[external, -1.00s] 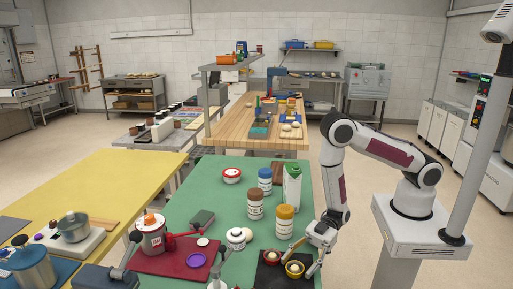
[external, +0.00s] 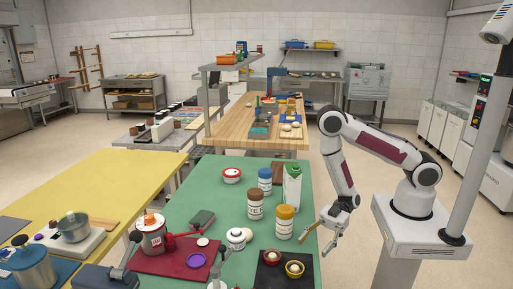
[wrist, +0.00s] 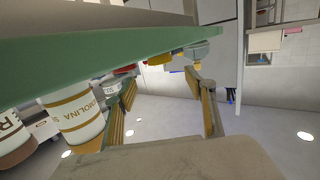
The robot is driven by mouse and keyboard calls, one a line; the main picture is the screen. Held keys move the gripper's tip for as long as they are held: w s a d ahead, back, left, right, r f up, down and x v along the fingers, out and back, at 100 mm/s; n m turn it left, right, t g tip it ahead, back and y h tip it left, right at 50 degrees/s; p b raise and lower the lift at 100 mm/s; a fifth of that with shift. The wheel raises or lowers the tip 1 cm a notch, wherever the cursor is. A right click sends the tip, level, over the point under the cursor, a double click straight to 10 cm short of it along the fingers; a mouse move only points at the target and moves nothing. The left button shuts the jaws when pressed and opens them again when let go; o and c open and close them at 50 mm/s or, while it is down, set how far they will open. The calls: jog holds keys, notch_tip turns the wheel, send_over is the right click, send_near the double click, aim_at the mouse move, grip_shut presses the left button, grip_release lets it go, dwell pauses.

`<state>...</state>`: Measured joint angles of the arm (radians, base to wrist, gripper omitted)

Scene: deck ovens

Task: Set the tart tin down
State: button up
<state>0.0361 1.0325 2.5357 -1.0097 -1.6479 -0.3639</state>
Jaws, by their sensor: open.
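Two small round tins stand on a black mat (external: 258,284) at the front right of the green table. I cannot tell from looks which one the task calls the tart tin. My gripper (external: 315,246) is open and empty, above and to the right of the tins, by the table's right edge. The wrist view shows its spread fingers (wrist: 162,78) with nothing between them.
A yellow-lidded jar (external: 285,222), a brown-lidded jar (external: 255,204) and a green-and-white carton (external: 292,186) stand behind the tins. A semolina jar (wrist: 75,118) shows tilted in the wrist view. A red mat (external: 165,263) lies left. Open floor is right of the table.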

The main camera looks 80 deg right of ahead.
jog(key=shift+v, duration=0.85)
jog(key=shift+o, duration=0.3)
